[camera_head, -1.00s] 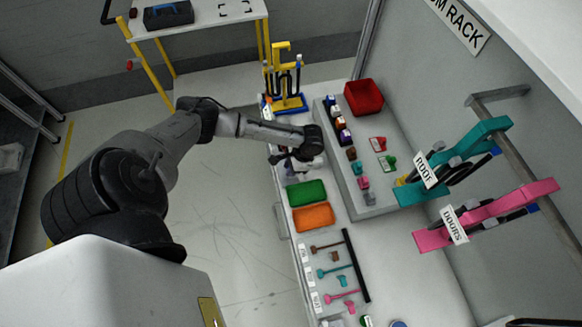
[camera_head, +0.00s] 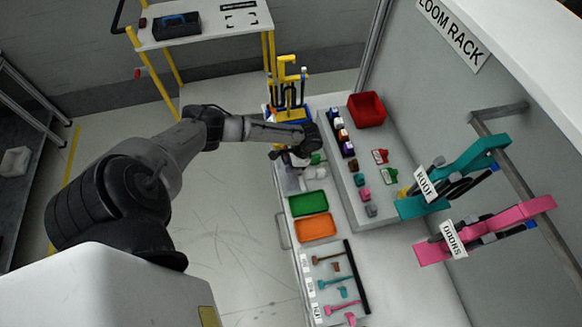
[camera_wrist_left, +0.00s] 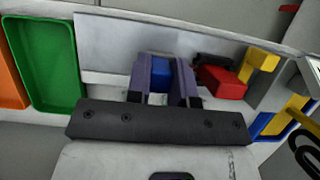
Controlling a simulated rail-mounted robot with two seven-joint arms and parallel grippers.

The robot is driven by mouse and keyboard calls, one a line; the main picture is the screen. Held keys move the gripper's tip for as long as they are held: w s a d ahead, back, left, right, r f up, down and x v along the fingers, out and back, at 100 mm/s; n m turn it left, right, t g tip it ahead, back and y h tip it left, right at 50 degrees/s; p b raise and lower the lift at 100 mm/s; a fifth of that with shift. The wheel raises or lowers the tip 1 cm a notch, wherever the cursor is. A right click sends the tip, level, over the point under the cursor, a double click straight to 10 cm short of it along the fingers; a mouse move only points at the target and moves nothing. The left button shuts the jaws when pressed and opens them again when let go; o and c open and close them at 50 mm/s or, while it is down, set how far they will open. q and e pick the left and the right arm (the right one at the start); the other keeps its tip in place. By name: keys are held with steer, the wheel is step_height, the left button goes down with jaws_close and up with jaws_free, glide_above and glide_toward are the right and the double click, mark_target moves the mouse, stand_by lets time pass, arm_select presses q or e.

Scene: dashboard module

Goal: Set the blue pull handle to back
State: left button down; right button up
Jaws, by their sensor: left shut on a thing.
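My left gripper (camera_head: 298,156) hangs over the bench near its far end, beyond the green tray. In the left wrist view its two fingers (camera_wrist_left: 163,84) are closed around a blue block-like piece, which I take for the blue pull handle (camera_wrist_left: 159,71). Only parts of the blue piece show between and beside the fingers. In the head view the handle is hidden by my wrist. A red piece (camera_wrist_left: 221,82) and a dark piece lie just right of the fingers in the wrist view. My right gripper is not in view.
A green tray (camera_head: 308,203) and an orange tray (camera_head: 315,227) lie nearer on the bench. A yellow and blue stand (camera_head: 289,90) rises beyond the gripper. A raised grey shelf with small parts and a red bin (camera_head: 367,109) is to the right.

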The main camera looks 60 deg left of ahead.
arm_select(q)
steer(key=c, duration=1)
jaws_free()
steer(key=v, duration=1.4)
steer(key=shift+p, duration=0.3)
